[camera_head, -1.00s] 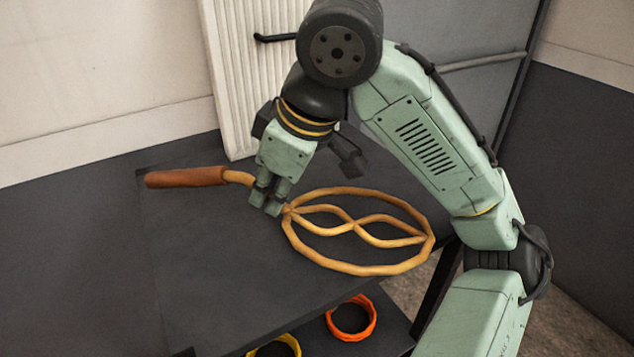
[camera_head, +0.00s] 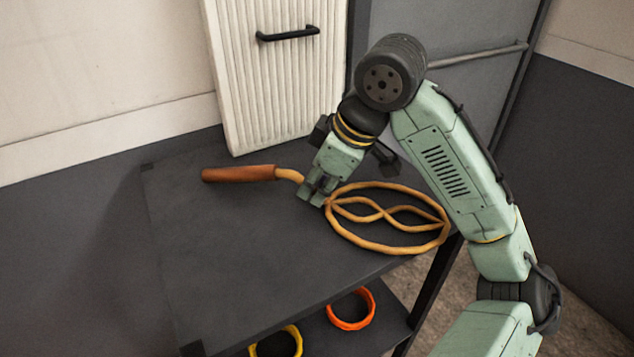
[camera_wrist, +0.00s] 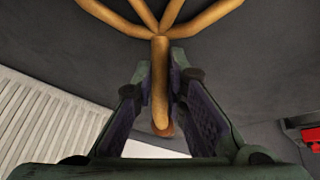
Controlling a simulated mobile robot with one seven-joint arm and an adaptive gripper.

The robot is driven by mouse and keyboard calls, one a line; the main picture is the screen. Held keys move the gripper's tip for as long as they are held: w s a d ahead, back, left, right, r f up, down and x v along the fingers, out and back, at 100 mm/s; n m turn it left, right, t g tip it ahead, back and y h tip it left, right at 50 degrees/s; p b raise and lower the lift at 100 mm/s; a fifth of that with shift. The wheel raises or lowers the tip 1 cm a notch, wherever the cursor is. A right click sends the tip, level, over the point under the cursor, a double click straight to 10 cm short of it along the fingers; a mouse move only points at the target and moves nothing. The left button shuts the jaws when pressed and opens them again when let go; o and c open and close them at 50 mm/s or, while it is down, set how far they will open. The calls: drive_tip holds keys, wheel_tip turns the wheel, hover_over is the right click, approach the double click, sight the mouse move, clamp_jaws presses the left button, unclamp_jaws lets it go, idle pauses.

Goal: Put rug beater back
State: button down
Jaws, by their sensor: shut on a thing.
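The rug beater (camera_head: 388,248) has a looped tan cane head and a brown handle (camera_head: 238,174). It is over the dark table top (camera_head: 240,250), with its handle to the left and its head to the right. My gripper (camera_head: 311,197) is shut on the cane neck between handle and head. In the wrist view the neck (camera_wrist: 160,85) runs between my two fingers (camera_wrist: 160,100), and the head's loops (camera_wrist: 150,15) spread out at the top. I cannot tell whether the beater touches the table or hangs just above it.
An orange ring (camera_head: 351,310) and a yellow ring (camera_head: 277,342) lie on a lower shelf (camera_head: 385,325). A white ribbed panel (camera_head: 265,90) with a black handle (camera_head: 288,34) stands behind the table. The table's left and front parts are clear.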

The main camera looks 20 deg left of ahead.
drive_tip(key=shift+f, duration=0.1)
drive_tip(key=c, duration=1.6)
unclamp_jaws()
drive_tip(key=b+v, duration=0.1)
drive_tip(key=v, duration=1.1)
drive_tip(key=shift+d, duration=0.15)
